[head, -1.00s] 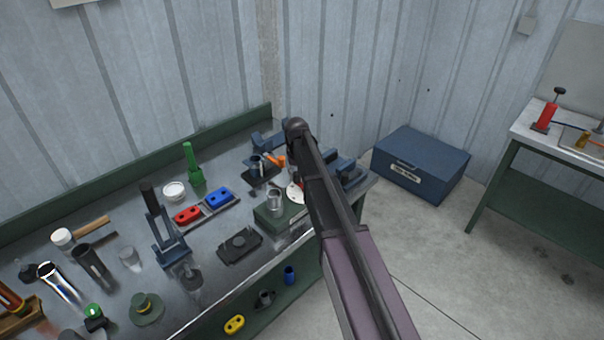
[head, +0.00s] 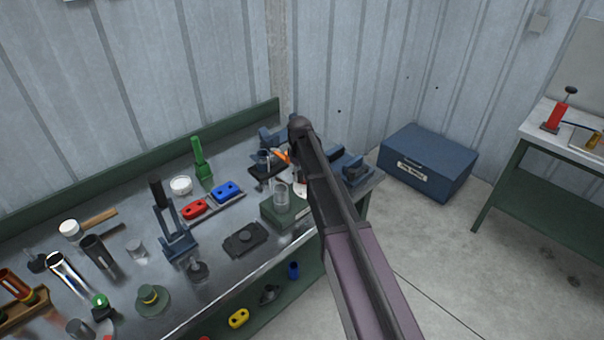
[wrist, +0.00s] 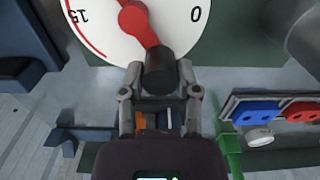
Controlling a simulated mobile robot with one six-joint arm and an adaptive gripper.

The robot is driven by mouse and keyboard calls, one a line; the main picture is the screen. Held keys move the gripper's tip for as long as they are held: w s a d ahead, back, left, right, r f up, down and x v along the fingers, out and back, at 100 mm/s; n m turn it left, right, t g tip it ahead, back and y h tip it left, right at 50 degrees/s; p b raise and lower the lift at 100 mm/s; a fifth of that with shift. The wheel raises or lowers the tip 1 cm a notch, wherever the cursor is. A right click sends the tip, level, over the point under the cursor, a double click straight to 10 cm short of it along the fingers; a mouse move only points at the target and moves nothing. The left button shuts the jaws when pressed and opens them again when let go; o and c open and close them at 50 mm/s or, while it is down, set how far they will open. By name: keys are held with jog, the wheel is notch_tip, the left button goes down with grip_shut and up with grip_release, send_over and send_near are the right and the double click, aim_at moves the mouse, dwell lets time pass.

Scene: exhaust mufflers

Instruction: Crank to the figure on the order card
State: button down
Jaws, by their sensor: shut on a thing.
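In the wrist view a white dial (wrist: 101,30) shows "15" at its left and "0" at its right, with a red line near the 15. A red crank arm (wrist: 137,22) crosses it, ending in a black knob (wrist: 160,66). My gripper (wrist: 160,92) is shut on this knob, one finger on each side. In the head view only a sliver of the white dial (head: 299,191) shows beside my arm, which hides the crank and gripper. A green box (head: 284,213) bearing a clear cylinder stands next to it. I can make out no order card.
The metal bench (head: 225,265) is crowded left of my arm: red block (head: 194,209), blue block (head: 227,191), green upright tool (head: 201,160), dark clamp stand (head: 172,232). A blue chest (head: 427,165) stands on the floor at right.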

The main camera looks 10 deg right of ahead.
jog(key=shift+d, duration=0.15)
jog(key=shift+c, duration=1.8)
grip_release()
jog(key=shift+o, duration=0.2)
jog(key=s+d+m, duration=0.3)
jog(key=s+m, duration=0.1)
jog(key=s, duration=0.9)
jog(key=s+d+m, duration=0.3)
jog(key=s+d, duration=0.1)
jog(key=s, duration=1)
jog(key=shift+s+m, duration=0.25)
jog(key=shift+m, duration=0.15)
